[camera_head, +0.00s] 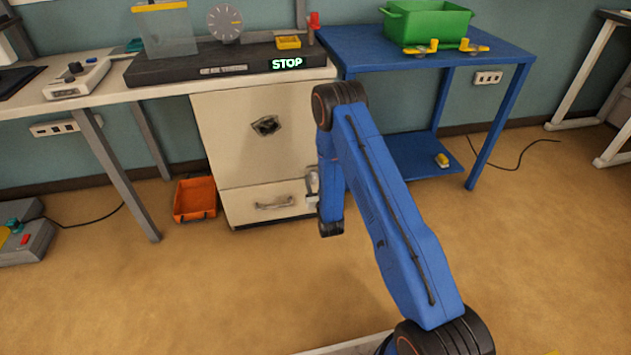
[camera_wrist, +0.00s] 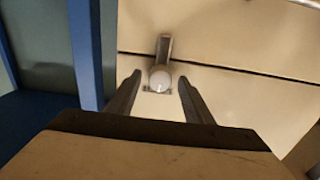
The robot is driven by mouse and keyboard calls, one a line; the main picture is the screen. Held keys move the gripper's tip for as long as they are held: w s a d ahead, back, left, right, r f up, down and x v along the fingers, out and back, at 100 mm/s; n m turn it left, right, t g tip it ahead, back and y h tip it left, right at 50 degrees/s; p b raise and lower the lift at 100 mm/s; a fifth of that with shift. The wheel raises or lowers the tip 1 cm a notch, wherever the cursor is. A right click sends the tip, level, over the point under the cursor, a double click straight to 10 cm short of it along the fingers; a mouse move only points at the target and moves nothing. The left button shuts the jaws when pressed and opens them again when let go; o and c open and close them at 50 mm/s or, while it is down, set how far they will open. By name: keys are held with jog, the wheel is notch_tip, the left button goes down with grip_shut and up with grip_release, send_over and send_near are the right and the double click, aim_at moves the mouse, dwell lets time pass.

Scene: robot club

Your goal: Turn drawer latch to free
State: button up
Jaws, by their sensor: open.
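The drawer latch (camera_wrist: 165,48) is a grey bar with a round pale knob (camera_wrist: 160,80), lying across the seam between two cream cabinet panels in the wrist view. In the head view the latch (camera_head: 312,180) shows only in part beside my arm, at the right edge of the cabinet front. I cannot tell how far the fingertips are from the panel.
The cream cabinet (camera_head: 215,130) stands under the bench, beside a blue table (camera_head: 350,55) with a green bin (camera_head: 425,22). An orange tray (camera_head: 195,200) lies on the floor to the left. A blue table leg (camera_wrist: 85,50) is close at left in the wrist view.

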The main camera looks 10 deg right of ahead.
jog(key=shift+c, duration=0.6)
jog(key=c, duration=0.9)
jog(key=m, duration=0.4)
jog(key=shift+m, duration=0.3)
jog(key=m, duration=0.4)
jog(key=shift+d+f+m, duration=0.1)
jog(key=shift+d+m, duration=0.05)
jog(key=shift+m, duration=0.15)
jog(key=m, duration=0.4)
jog(key=shift+f+m, duration=0.1)
jog(key=shift+m, duration=2.3)
